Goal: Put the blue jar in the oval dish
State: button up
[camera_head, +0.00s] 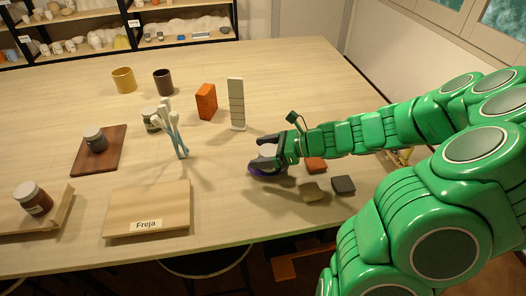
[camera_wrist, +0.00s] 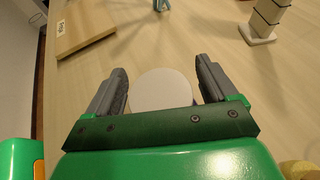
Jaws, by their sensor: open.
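My gripper (camera_head: 264,158) is low over the table, its fingers apart. In the wrist view a round, pale lid (camera_wrist: 162,89) lies between the two open fingers of my gripper (camera_wrist: 163,86), with a gap visible on both sides. In the head view a strip of blue-purple, likely the blue jar (camera_head: 266,173), shows under the fingers; most of it is hidden by my gripper. I cannot make out an oval dish in either view.
A pale board labelled Freja (camera_head: 150,207) lies left of my gripper. A dark jar (camera_head: 96,139) stands on a brown board (camera_head: 88,164). A brown jar (camera_head: 33,197) is at far left. A blue-white stand (camera_head: 177,132), tile stack (camera_head: 237,105) and orange block (camera_head: 206,101) stand behind.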

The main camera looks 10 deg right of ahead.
jog(key=shift+d+r, duration=0.1)
jog(key=shift+r, duration=0.3)
jog(key=v, duration=1)
jog(key=s+a+r+n+g+h, duration=0.3)
jog(key=s+a+n+g+h, duration=0.25)
jog(key=s+a+n, duration=0.75)
jog(key=s+d+r+n+h, duration=0.1)
jog(key=s+d+n+h, duration=0.2)
jog(key=s, duration=0.4)
jog(key=s+d+r+n+g+h, duration=0.1)
jog(key=s+d+n+h, duration=0.3)
jog(key=s+n, duration=0.2)
jog(key=shift+s+d+r, duration=0.2)
jog(key=shift+s+r, duration=0.1)
jog(key=shift+s, duration=0.8)
